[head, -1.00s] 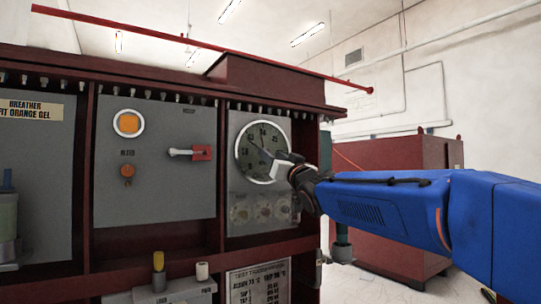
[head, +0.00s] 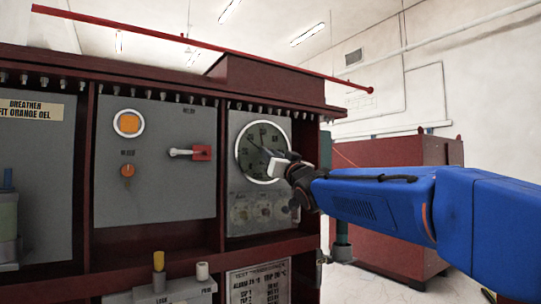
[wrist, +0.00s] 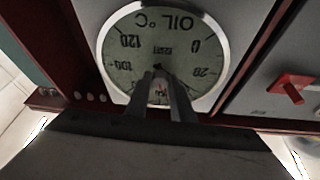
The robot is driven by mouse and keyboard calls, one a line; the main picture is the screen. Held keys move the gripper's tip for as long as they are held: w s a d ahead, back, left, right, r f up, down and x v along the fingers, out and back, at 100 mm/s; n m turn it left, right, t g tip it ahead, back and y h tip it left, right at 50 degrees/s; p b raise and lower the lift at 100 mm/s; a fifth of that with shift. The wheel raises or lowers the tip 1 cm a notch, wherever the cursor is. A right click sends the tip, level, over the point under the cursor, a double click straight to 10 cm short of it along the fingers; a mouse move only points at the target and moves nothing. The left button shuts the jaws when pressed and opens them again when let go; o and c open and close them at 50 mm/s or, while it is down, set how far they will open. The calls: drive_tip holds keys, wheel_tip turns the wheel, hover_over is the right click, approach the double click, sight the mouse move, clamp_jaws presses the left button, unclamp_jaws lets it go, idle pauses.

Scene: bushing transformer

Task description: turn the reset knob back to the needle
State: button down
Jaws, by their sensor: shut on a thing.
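The round oil temperature gauge (head: 263,151) has a dark green face and a bright rim on the grey right-hand panel. In the wrist view the gauge face (wrist: 185,38) appears upside down, with its numbers and "OIL °C" readable. My gripper (head: 277,166) reaches the gauge from the right. In the wrist view its two fingertips (wrist: 158,76) are close together at the dial's centre, shut on the reset knob, which they largely hide. The needle is too faint to place surely, and a small reddish mark shows between the fingers.
A red-handled switch (head: 200,152), an orange round indicator (head: 129,123) and an orange knob (head: 128,170) are on the panel to the left. Dark red frame posts border the gauge panel. Small round fittings (head: 264,209) sit below the gauge.

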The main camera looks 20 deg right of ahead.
drive_tip(key=shift+d+n, duration=0.1)
drive_tip(key=shift+n, duration=0.2)
drive_tip(key=shift+d+n+g+y, duration=0.1)
drive_tip(key=shift+n+g+y, duration=0.6)
drive_tip(key=shift+n, duration=1.25)
drive_tip(key=shift+d+n+g+y, duration=0.1)
drive_tip(key=shift+n+g+y, duration=0.2)
drive_tip(key=shift+n+y, duration=1.25)
drive_tip(key=shift+n+g+y, duration=0.45)
drive_tip(key=shift+n+g, duration=0.05)
drive_tip(key=shift+n, duration=1.9)
drive_tip(key=c, duration=1.5)
unclamp_jaws()
drive_tip(key=shift+c, duration=0.2)
drive_tip(key=v, duration=1.7)
drive_tip(key=shift+d, duration=0.2)
